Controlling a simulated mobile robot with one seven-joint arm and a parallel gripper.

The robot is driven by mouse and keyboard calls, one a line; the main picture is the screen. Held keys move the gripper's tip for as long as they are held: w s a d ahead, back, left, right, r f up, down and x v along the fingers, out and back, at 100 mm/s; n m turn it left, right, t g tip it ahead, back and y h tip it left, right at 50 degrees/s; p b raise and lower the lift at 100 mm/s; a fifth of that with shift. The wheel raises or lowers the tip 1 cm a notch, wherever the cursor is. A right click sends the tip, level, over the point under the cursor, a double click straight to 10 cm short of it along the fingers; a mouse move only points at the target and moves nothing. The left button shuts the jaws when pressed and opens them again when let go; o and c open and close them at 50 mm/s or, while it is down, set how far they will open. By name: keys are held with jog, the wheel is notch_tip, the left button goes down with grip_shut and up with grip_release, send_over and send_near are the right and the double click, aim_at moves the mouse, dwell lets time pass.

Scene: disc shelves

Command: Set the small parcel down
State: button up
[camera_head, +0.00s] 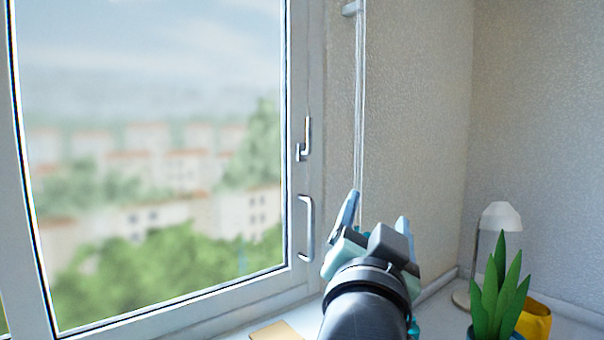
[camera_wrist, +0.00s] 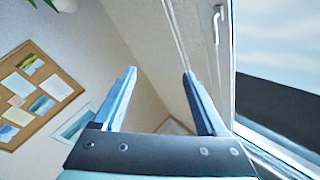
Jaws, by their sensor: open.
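My gripper (camera_head: 378,210) is raised in front of the window corner, with its two blue fingers spread apart. In the wrist view, my gripper (camera_wrist: 158,73) is open, with nothing between the fingers. A flat tan piece (camera_head: 277,330) lies on the white sill at the bottom edge of the head view, left of my arm and below the gripper. It is cut off by the frame, and I cannot tell whether it is the small parcel. No other parcel shows in either view.
A window with a handle (camera_head: 306,228) stands left of my gripper, and a cord (camera_head: 359,110) hangs behind it. The wrist view shows a cork board (camera_wrist: 62,88).

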jog(key=s+a+r+n+t+y, duration=0.2)
jog(key=s+a+r+n+t, duration=0.2)
jog(key=s+r, duration=0.2)
jog(key=s+a+r+n+t+y, duration=0.3)
jog(key=s+a+r+n+t, duration=0.1)
jog(key=s, duration=0.7)
notch_tip(320, 180, up, 2)
jog(key=shift+a+r+n+y, duration=0.2)
jog(key=shift+a+n+y, duration=0.15)
jog(key=shift+a, duration=0.25)
jog(key=shift+r, duration=0.1)
